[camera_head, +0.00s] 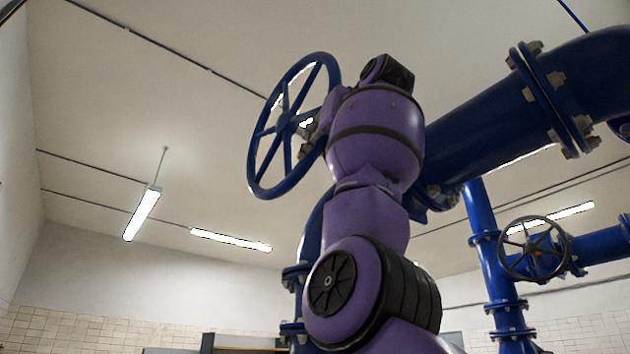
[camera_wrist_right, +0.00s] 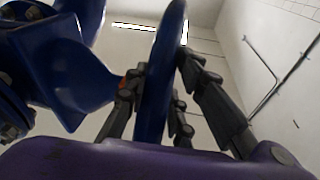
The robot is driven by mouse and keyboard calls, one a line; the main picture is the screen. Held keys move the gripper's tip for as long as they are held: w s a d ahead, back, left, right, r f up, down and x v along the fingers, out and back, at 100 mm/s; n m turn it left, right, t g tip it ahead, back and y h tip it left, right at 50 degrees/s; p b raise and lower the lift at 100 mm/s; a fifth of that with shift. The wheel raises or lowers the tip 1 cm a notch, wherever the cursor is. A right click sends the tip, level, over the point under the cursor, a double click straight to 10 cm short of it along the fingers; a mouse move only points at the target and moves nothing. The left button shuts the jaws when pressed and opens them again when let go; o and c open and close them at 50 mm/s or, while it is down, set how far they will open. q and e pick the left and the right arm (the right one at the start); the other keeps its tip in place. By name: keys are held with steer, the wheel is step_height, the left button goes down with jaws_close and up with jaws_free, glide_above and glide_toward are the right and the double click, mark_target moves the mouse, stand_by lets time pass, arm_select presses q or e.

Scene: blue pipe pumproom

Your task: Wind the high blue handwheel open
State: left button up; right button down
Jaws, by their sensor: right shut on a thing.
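The high blue handwheel (camera_head: 258,158) is a spoked ring, seen tilted at the upper middle of the head view. My right gripper (camera_head: 312,138) is at the right side of its rim, partly hidden behind my purple wrist. In the right wrist view, the blue rim (camera_wrist_right: 158,70) runs upright between the dark fingers of the right gripper (camera_wrist_right: 160,88), which are shut on it from both sides. My left gripper does not show.
A thick blue pipe (camera_head: 475,130) with bolted flanges runs to the upper right, behind my right arm. A smaller, darker handwheel (camera_head: 535,248) sits on a lower pipe at the right. Free room shows left of the high wheel.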

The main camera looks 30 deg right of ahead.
steer(key=shift+s+d, duration=0.1)
steer(key=c, duration=1.5)
jaws_free()
steer(key=s, duration=0.4)
steer(key=s+f, duration=0.1)
steer(key=s, duration=0.2)
steer(key=s+a+f, duration=0.1)
steer(key=s, duration=0.3)
steer(key=shift+s, duration=0.35)
steer(key=shift+r, duration=0.1)
